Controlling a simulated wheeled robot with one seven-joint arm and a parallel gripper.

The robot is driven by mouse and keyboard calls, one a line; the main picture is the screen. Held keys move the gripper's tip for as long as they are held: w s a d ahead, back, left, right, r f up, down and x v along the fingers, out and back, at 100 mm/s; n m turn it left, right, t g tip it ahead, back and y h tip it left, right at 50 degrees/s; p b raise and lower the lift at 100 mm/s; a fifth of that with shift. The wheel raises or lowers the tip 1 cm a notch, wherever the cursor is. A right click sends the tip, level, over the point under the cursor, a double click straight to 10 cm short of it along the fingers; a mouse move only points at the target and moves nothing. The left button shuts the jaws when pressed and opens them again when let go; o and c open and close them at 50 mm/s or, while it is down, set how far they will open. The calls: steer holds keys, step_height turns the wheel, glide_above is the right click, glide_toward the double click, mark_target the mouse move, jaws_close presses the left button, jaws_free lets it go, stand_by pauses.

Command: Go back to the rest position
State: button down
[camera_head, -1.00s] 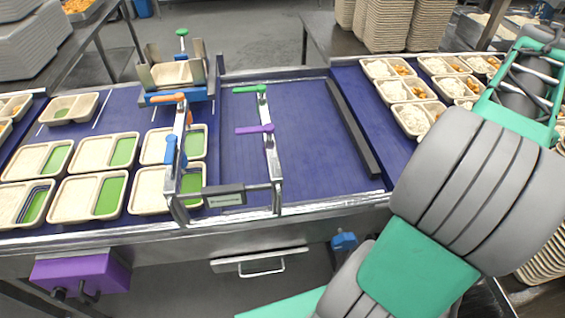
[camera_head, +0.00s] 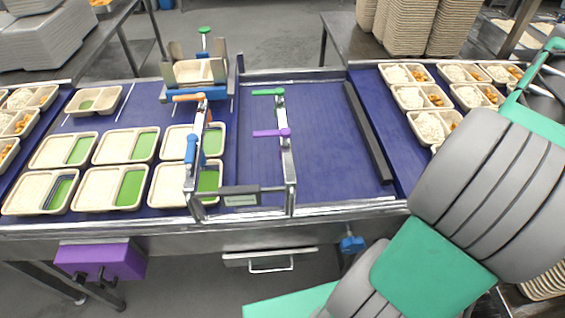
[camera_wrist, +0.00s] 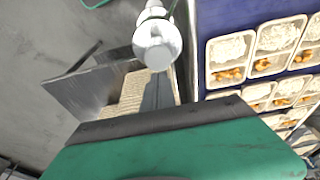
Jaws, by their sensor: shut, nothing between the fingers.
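My arm fills the right side of the head view, with its grey and green links rising from the bottom to the right edge. Its far end is cut off there, so the fingers do not show in that view. In the wrist view the green body and dark front edge of my gripper (camera_wrist: 172,115) span the bottom. It is shut and holds nothing. Beyond it are the floor, a white round-ended part (camera_wrist: 157,42) and filled trays (camera_wrist: 228,62) on a blue surface.
The blue conveyor (camera_head: 315,135) crosses the head view, with a clear middle. Trays with green compartments (camera_head: 131,188) stand left; rice trays (camera_head: 430,125) stand right. A metal frame with coloured levers (camera_head: 287,168) rises at its front. Tray stacks (camera_head: 460,25) stand behind.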

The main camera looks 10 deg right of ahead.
step_height(320, 180, up, 2)
steer(key=shift+r+p, duration=0.1)
steer(key=shift+p, duration=0.5)
steer(key=w+a+f+n+t, duration=0.1)
steer(key=w+a+n, duration=0.3)
steer(key=w+a, duration=0.4)
steer(key=w+a+f+n+t, duration=0.1)
steer(key=w+a+f+n, duration=0.1)
steer(key=w+a+n, duration=0.6)
steer(key=s+a+f+n+t+y, duration=0.1)
steer(key=a+f+n, duration=0.2)
steer(key=a, duration=1)
steer(key=s+a+f+n+t+y+b, duration=0.1)
steer(key=a+f+n, duration=0.3)
steer(key=a, duration=1)
steer(key=shift+s+n+t+b, duration=0.15)
steer(key=shift+n+t+b, duration=0.15)
steer(key=shift+n+t, duration=0.15)
